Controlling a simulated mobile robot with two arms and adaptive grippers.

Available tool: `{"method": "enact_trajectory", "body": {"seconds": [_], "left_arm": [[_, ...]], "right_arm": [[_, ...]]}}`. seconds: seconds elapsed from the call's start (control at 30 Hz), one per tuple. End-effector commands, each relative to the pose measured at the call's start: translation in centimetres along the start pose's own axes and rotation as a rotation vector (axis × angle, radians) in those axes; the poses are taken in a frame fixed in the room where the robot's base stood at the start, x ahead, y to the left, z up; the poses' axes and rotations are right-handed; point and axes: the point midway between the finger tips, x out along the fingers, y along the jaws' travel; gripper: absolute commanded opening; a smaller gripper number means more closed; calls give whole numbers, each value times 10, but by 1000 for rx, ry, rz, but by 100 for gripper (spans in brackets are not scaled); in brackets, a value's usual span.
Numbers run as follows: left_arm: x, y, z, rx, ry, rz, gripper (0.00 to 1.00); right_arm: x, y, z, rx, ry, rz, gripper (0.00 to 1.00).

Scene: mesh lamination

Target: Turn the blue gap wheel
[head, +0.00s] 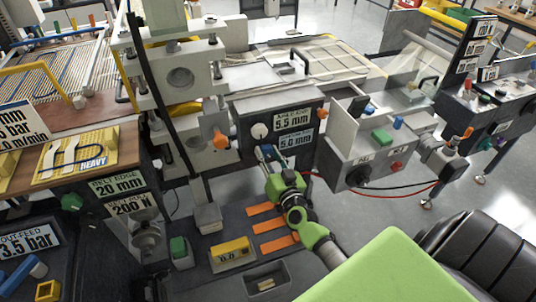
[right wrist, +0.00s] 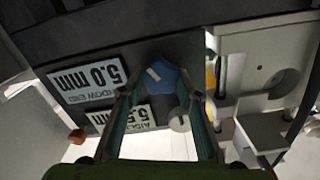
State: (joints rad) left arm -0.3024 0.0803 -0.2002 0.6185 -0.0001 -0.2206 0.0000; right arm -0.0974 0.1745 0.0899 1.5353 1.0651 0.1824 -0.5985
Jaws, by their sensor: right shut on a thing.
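The blue gap wheel (right wrist: 167,77) is on the dark front panel of the machine and has a pale mark on its face. In the right wrist view the fingers of my right gripper (right wrist: 163,97) lie on either side of it, shut on it. In the head view my right gripper (head: 267,154) reaches the panel (head: 246,116) below a white knob (head: 260,131) and hides most of the wheel. My left gripper is not in view.
Plates reading 5.5 mm (head: 292,121) and 5.0 mm (head: 295,140) sit right of the wheel. An orange knob (head: 221,140) is to its left. A grey box with buttons (head: 352,148) and a red cable (head: 408,194) stand to the right.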

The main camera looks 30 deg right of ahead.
Motion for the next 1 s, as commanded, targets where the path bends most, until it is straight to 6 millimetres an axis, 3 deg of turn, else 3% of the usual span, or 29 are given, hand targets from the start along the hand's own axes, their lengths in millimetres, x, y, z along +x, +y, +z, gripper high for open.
{"method": "enact_trajectory", "body": {"seconds": [0.5,0.87,0.9,0.93,1.0], "left_arm": [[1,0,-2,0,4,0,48],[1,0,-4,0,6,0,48],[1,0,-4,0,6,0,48],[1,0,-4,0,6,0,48],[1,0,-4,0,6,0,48]], "right_arm": [[0,1,1,399,0,0,10],[0,1,1,425,-1,0,10],[0,1,1,425,-1,0,37],[0,1,1,425,-1,0,45],[0,1,1,424,-1,0,48]]}}
